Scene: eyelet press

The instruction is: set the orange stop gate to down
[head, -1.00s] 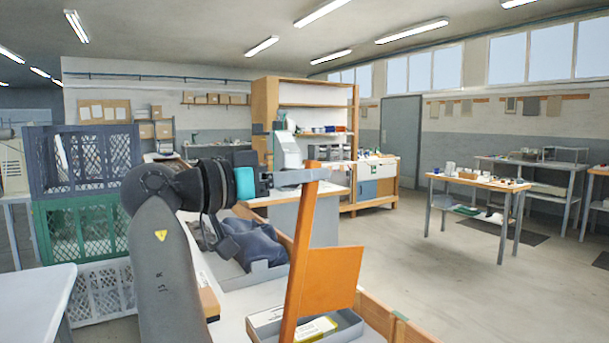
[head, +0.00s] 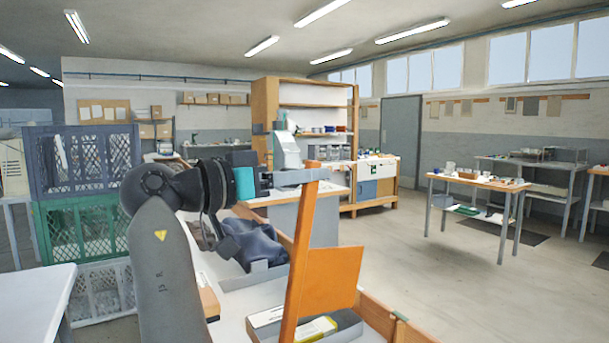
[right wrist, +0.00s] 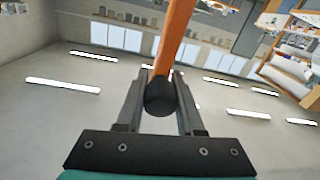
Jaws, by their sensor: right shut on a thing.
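The orange stop gate (head: 326,281) stands raised in the head view. Its long orange bar runs up, leaning slightly right, and a flat orange plate sticks out to the right low on the bar. My right gripper (head: 312,176) is at the top of the bar, its fingers pointing right. In the right wrist view the two fingers (right wrist: 160,98) are shut on the bar's dark round end (right wrist: 160,97), with the orange bar (right wrist: 174,38) running away beyond it. The gate's lower end is out of the head view. My left gripper is not in view.
A grey tray (head: 347,327) with boxes lies behind the gate's lower part. A dark cloth bundle (head: 250,243) lies in a bin left of the bar. Stacked crates (head: 82,160) stand at left. Open floor (head: 440,280) lies to the right.

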